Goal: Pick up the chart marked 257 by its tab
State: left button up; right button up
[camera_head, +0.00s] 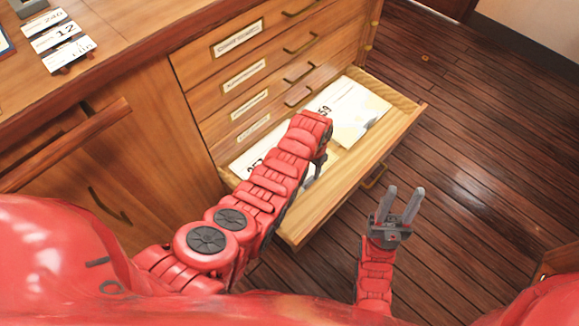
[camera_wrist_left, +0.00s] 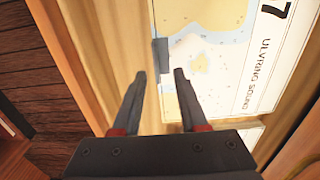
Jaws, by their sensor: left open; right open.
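In the left wrist view, a chart (camera_wrist_left: 208,30) with a "7" at the end of its number and the words "ULVRING SOUND" lies flat in the drawer. A dark grey tab (camera_wrist_left: 161,52) sticks out at its edge. My left gripper (camera_wrist_left: 160,73) is open and empty, its fingertips just short of the tab and to either side of it. In the head view this chart (camera_head: 247,157) is partly hidden by my left arm, and only the start of its number shows. My left gripper (camera_head: 318,168) is mostly hidden there. My right gripper (camera_head: 404,192) is open and empty above the floor.
The open drawer (camera_head: 345,188) has a wooden rim around the charts. A second chart (camera_head: 362,112) lies at its far right end, its number partly hidden. Labelled shut drawers (camera_head: 240,75) rise behind. Several number cards (camera_head: 68,55) lie on the cabinet top. The floor (camera_head: 480,160) at right is clear.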

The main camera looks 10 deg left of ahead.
aim_at(312, 179)
pick_arm(q)
jog(key=shift+s+d+f+b, duration=0.15)
jog(key=shift+f+b, duration=0.4)
jog(key=shift+f, duration=0.85)
jog(key=shift+s+d+f+b, duration=0.1)
jog(key=shift+f+b, duration=0.45)
jog(key=shift+f, duration=0.8)
grip_shut()
